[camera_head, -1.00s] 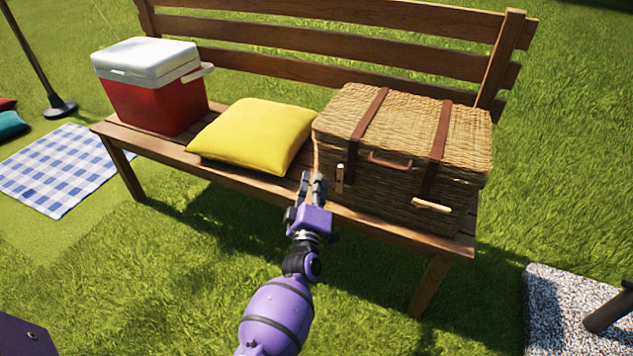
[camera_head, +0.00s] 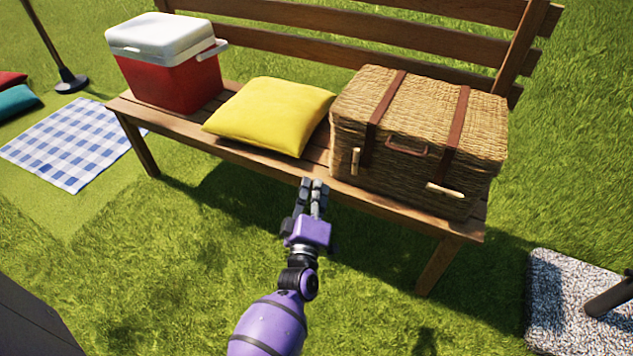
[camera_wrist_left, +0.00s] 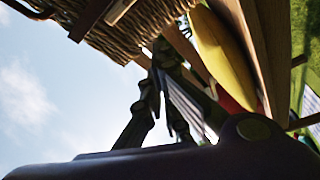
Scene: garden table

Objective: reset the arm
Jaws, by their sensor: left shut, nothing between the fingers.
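My left gripper (camera_head: 314,190) is in the middle of the head view, on the purple arm that comes up from the bottom. Its fingers are together and empty, in front of the bench's front edge. In the left wrist view the fingers (camera_wrist_left: 163,95) show dark against the sky, with the basket and cushion beyond them. My right gripper is not in view.
A wooden bench (camera_head: 248,164) holds a red and white cooler (camera_head: 170,68), a yellow cushion (camera_head: 270,115) and a wicker basket (camera_head: 420,130). A checked blanket (camera_head: 75,145) lies at left. A speckled stone base (camera_head: 565,295) stands at right. The grass in front is clear.

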